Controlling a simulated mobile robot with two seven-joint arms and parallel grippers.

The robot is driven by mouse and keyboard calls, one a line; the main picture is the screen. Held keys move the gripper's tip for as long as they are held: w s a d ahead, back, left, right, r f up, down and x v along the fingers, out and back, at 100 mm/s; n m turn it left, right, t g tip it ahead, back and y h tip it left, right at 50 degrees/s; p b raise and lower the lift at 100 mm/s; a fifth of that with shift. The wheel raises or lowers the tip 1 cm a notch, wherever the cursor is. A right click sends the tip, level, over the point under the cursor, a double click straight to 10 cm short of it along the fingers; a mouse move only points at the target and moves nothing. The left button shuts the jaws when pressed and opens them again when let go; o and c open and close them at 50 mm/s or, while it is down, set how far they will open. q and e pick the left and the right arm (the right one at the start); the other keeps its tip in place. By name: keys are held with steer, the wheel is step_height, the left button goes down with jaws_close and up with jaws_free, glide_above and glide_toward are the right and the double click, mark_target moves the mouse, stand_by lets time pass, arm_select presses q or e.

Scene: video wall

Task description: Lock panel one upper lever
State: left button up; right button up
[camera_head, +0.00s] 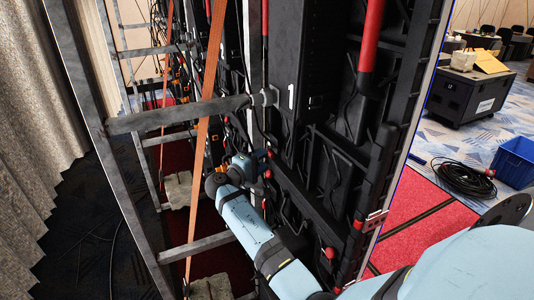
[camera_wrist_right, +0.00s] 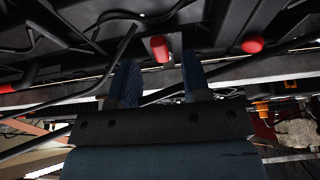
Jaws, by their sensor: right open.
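Panel one (camera_head: 314,90) is a black video-wall back marked with a white "1". Small red lever ends dot its edge; one red knob (camera_head: 268,174) is right beside my right gripper (camera_head: 258,162). In the right wrist view my right gripper (camera_wrist_right: 160,76) is open, with its two blue fingers apart. A red lever end (camera_wrist_right: 159,48) shows in the gap between the fingertips, slightly beyond them. I cannot tell whether a finger touches it. I cannot be sure which lever is the upper one. My left gripper is not in view.
A grey metal frame with a crossbar (camera_head: 180,115) and an orange strap (camera_head: 205,120) stands left of my right gripper. Black cables hang on the panel. Another red knob (camera_wrist_right: 252,45) lies right of the fingers. A black case (camera_head: 470,92) and blue crate (camera_head: 516,162) stand far right.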

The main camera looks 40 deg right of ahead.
mark_target(271, 150)
steer(key=shift+w+d, duration=0.15)
steer(key=shift+d, duration=1.35)
steer(key=shift+c, duration=0.2)
